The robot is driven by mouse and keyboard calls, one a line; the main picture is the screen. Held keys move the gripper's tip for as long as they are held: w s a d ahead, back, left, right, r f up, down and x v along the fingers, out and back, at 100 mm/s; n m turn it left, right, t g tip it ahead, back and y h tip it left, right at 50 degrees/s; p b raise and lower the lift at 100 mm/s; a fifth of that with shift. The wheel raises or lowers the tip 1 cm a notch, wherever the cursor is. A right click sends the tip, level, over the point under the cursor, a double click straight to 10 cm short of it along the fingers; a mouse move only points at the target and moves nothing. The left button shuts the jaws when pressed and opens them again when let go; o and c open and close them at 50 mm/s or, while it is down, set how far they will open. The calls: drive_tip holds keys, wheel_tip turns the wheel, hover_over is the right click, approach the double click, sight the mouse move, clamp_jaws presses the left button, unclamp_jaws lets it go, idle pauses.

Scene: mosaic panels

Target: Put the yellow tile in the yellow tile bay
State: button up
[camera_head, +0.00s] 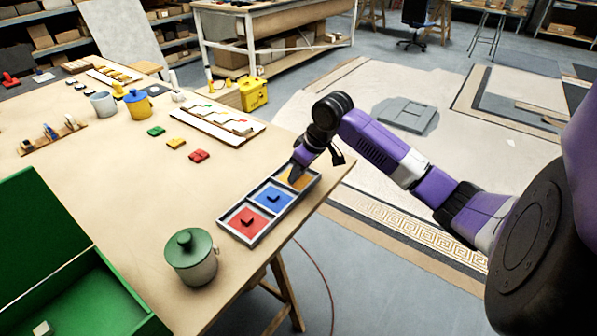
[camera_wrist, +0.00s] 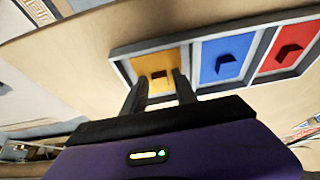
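The yellow tile (camera_wrist: 158,62) lies in the yellow end bay of a grey three-bay tray (camera_head: 222,222), and looks flat there. It is partly covered by my gripper in the head view (camera_head: 304,183). A small knob (camera_wrist: 159,79) stands at its middle. My gripper (camera_wrist: 161,74) is over this bay, pointing down, with its two fingers apart. The knob shows between the fingertips with gaps at both sides, so nothing looks gripped. Whether the fingers touch the tile I cannot tell.
The blue tile (camera_head: 272,198) and red tile (camera_head: 248,221) fill the other bays. A green-lidded pot (camera_head: 191,257) and green box (camera_head: 85,295) stand at the near left. Loose green, yellow and red pieces (camera_head: 199,155) lie behind the tray. The table edge is close on the right.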

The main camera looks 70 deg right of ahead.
drive_tip(key=shift+o, duration=0.2)
drive_tip(key=v, duration=1.2)
drive_tip(key=shift+b, duration=0.4)
drive_tip(key=shift+r, duration=0.1)
